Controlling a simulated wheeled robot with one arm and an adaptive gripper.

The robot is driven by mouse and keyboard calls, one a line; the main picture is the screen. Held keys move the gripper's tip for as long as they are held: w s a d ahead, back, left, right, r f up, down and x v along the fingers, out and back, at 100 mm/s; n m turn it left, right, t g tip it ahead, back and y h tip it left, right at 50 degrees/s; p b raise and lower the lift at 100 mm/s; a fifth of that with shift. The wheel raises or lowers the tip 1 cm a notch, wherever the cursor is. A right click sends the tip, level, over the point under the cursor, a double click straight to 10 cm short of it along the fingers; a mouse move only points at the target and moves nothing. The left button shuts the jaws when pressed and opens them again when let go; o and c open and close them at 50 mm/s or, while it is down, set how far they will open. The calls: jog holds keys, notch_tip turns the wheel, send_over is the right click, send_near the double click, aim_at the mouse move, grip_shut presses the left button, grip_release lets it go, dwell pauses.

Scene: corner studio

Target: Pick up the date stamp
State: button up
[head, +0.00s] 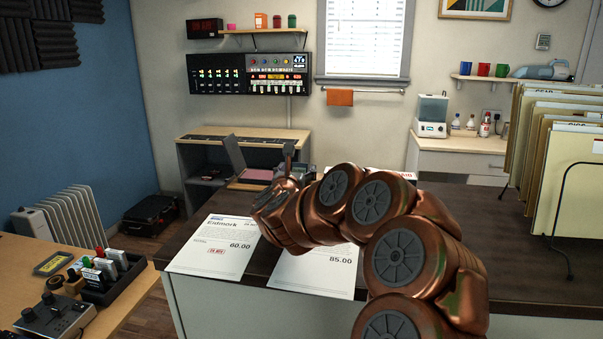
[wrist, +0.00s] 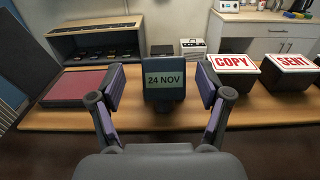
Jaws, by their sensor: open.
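The date stamp (wrist: 165,80) is a dark block with a pale green label reading "24 NOV". It stands upright on the wooden surface in the middle of the wrist view. My gripper (wrist: 161,86) is open, with one finger to the left of the stamp and one to the right. A gap shows on each side, and nothing is held. In the head view my bronze arm reaches over the dark counter and largely hides the gripper and the stamp.
In the wrist view a red ink pad (wrist: 84,86) lies left of the stamp. Blocks labelled COPY (wrist: 235,64) and SENT (wrist: 292,72) stand to the right. In the head view, paper sheets (head: 214,245) lie on the counter and upright folders (head: 566,180) stand at right.

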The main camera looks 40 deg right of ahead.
jog(key=shift+p+x, duration=0.75)
jog(key=shift+x, duration=1.25)
jog(key=shift+w+d+f, duration=0.2)
jog(key=shift+w+d, duration=0.05)
jog(key=shift+d, duration=0.45)
grip_shut()
